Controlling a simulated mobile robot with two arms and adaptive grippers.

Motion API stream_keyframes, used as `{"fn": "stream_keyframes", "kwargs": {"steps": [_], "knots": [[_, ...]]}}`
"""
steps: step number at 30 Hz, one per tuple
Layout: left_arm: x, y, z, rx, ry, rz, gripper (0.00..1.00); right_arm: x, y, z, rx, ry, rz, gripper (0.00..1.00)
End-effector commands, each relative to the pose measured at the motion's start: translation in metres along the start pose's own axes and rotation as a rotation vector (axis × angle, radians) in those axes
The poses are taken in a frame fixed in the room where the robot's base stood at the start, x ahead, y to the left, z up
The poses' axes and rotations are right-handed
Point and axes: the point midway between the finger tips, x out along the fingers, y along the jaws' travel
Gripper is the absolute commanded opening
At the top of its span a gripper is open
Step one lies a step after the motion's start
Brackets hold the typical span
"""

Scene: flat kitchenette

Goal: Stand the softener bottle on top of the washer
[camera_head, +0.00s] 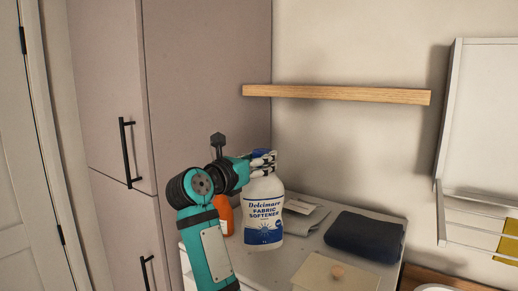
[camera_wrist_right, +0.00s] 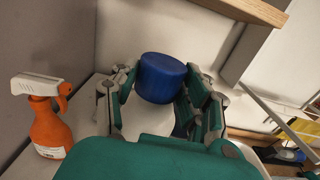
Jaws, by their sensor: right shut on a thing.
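The softener bottle (camera_head: 263,215) is white with a blue label and looks upright over the white washer top (camera_head: 270,268). I cannot tell whether its base touches that top. My right gripper (camera_head: 264,160) is shut on the bottle's upper part and hides most of its cap. In the right wrist view, the blue cap (camera_wrist_right: 163,77) sits between the fingers of my right gripper (camera_wrist_right: 160,98), with the white body below. My left gripper is not in view.
An orange spray bottle (camera_head: 224,215) stands just left of the softener. A wooden shelf (camera_head: 335,94) juts out above. A tall cabinet (camera_head: 205,80) stands left.

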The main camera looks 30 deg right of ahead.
Motion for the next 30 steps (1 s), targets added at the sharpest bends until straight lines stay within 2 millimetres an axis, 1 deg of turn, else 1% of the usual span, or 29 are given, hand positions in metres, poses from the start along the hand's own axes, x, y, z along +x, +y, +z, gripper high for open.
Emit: {"fn": "stream_keyframes", "kwargs": {"steps": [1,6,12,15,27,28,30], "knots": [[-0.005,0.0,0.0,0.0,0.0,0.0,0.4,-0.001,-0.001,0.0,0.001,-0.009,0.0,0.0],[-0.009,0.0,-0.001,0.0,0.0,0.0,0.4,-0.001,-0.001,-0.012,0.003,-0.008,0.0,0.0],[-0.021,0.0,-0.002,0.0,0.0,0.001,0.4,0.0,-0.001,-0.037,0.0,-0.008,-0.001,0.0],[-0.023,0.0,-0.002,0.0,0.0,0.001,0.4,-0.001,-0.001,-0.046,0.002,-0.009,0.0,0.0],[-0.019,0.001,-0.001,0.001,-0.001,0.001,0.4,-0.001,-0.001,-0.053,0.006,-0.008,0.001,0.0],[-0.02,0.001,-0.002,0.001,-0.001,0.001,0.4,-0.001,0.0,-0.056,0.002,0.0,0.0,0.48],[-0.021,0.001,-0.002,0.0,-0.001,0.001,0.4,-0.001,0.0,-0.055,0.002,0.0,0.0,0.57]]}}
